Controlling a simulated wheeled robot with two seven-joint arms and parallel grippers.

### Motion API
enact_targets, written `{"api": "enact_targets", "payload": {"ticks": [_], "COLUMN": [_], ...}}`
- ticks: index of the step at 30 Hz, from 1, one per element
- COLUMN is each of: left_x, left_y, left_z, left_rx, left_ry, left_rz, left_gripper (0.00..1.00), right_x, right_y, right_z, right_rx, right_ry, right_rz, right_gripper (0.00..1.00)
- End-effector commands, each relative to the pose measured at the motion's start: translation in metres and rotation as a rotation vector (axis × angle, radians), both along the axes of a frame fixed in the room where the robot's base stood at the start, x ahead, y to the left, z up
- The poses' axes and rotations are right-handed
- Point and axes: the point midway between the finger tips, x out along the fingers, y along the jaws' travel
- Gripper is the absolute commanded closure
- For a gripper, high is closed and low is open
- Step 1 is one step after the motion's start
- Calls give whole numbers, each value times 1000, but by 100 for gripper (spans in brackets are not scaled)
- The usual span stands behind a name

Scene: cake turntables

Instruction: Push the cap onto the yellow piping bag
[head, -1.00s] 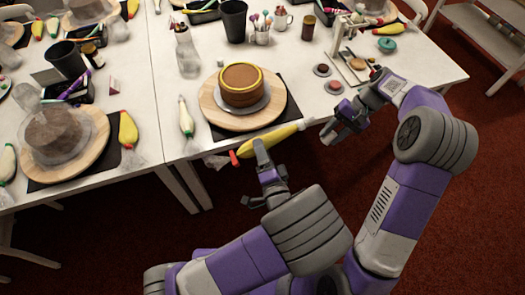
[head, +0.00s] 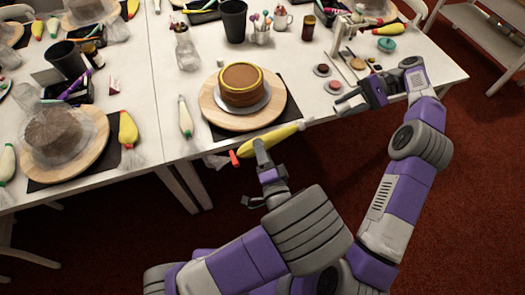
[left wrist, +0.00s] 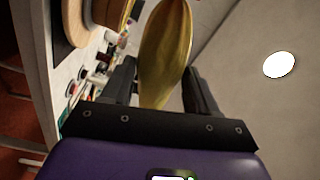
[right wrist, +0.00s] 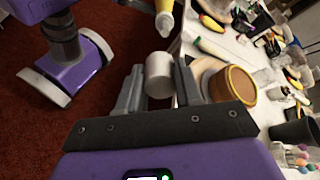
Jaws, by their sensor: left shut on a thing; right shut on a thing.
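The yellow piping bag (head: 270,140) is held off the table's front edge, its red end (head: 234,157) at left and its pale tip toward the right. My left gripper (head: 262,148) is shut on the bag's body; the left wrist view shows the bag (left wrist: 165,50) between its fingers. My right gripper (head: 342,104) is to the right of the tip. In the right wrist view it is shut on a white cylindrical cap (right wrist: 159,75). The bag's nozzle (right wrist: 164,24) points toward the cap, apart from it in that picture. The cap is not clear in the head view.
A brown cake (head: 241,86) stands on a round wooden turntable (head: 211,110) behind the bag. Small discs (head: 333,86) and a stand (head: 350,68) are near my right gripper. Open floor lies in front of the table.

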Motion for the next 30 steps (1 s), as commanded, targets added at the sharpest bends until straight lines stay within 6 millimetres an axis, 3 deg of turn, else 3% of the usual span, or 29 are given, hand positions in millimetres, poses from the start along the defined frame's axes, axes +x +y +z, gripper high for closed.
{"api": "enact_targets", "payload": {"ticks": [7, 21, 30], "left_x": [0, 0, 0], "left_y": [0, 0, 0], "left_z": [1, 1, 1], "left_rx": [0, 0, 0], "left_ry": [-2, -2, -2], "left_rz": [1, 1, 1], "left_gripper": [56, 56, 56], "right_x": [5, -11, -15], "right_y": [-8, 36, 46], "right_z": [8, -3, -7], "right_rx": [51, 44, 44], "right_ry": [34, 34, 33], "right_rz": [-34, -28, -29], "right_gripper": [87, 87, 87]}}
